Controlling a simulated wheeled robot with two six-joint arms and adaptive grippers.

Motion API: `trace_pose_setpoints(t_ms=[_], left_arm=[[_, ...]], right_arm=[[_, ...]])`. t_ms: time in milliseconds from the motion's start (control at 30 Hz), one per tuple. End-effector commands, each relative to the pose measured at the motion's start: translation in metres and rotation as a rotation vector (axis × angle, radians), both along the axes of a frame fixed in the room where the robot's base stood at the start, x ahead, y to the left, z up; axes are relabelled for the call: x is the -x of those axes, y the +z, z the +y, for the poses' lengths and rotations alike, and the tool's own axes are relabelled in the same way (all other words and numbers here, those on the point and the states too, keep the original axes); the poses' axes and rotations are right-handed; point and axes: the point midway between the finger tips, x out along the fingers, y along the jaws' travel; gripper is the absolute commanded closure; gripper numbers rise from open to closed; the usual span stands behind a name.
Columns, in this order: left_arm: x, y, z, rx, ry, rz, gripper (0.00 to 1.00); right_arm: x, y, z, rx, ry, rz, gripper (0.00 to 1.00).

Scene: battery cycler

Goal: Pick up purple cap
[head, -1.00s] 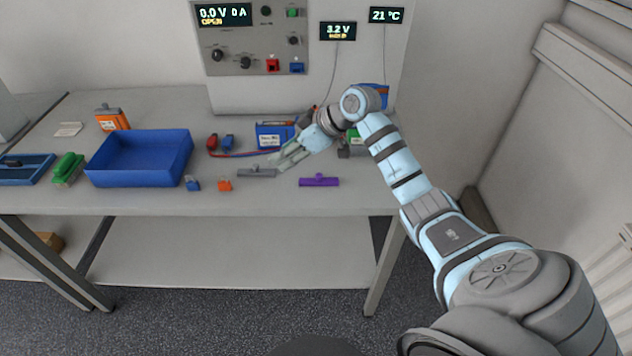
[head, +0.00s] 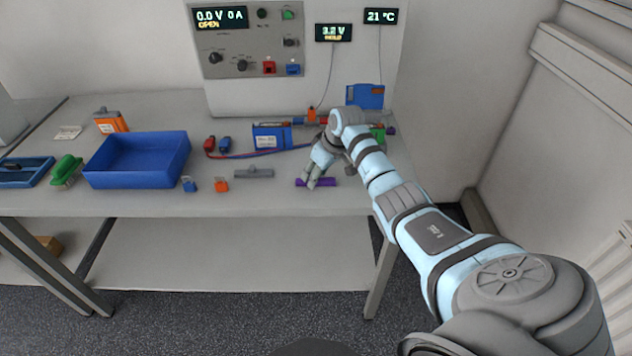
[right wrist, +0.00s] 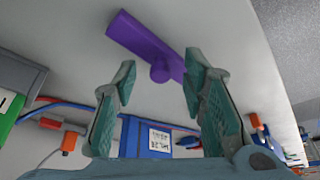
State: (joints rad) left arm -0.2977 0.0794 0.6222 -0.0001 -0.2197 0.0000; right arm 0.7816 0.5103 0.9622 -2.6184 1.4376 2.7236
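The purple cap (head: 322,182) lies on the table near its front edge, right of the grey cap (head: 253,172). In the right wrist view the purple cap (right wrist: 143,40) is a bar with a round knob, just beyond my fingertips. My right gripper (head: 312,180) is over the purple cap and partly covers it in the head view. In the right wrist view my right gripper (right wrist: 160,85) has its two fingers apart with nothing between them; the knob lies near the gap. My left gripper is not in view.
A blue bin (head: 137,160) stands on the left of the table. A battery with red and blue leads (head: 268,137) lies behind the gripper. A small blue padlock (head: 190,184) and an orange one (head: 222,185) sit near the front edge. The cycler panel (head: 245,40) stands behind.

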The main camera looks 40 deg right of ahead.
Motion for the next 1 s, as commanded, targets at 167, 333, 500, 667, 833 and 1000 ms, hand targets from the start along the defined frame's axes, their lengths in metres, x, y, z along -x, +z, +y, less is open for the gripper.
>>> trace_pose_setpoints(t_ms=[167,333,500,667,833,1000], left_arm=[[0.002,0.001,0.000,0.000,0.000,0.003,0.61],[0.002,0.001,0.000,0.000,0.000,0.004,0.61],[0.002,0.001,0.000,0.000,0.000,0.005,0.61],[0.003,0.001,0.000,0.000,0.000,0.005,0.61],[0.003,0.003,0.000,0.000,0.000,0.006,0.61],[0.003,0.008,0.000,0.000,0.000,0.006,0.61]], right_arm=[[0.000,0.001,0.000,0.000,0.000,-0.001,0.66],[0.000,0.001,0.000,0.000,0.000,0.000,0.93],[0.000,0.001,0.000,0.000,0.000,0.000,1.00],[0.000,0.002,0.000,0.000,0.000,-0.001,1.00],[0.000,0.013,0.000,0.000,0.000,-0.002,1.00],[-0.001,0.050,-0.001,0.002,0.000,-0.004,1.00]])
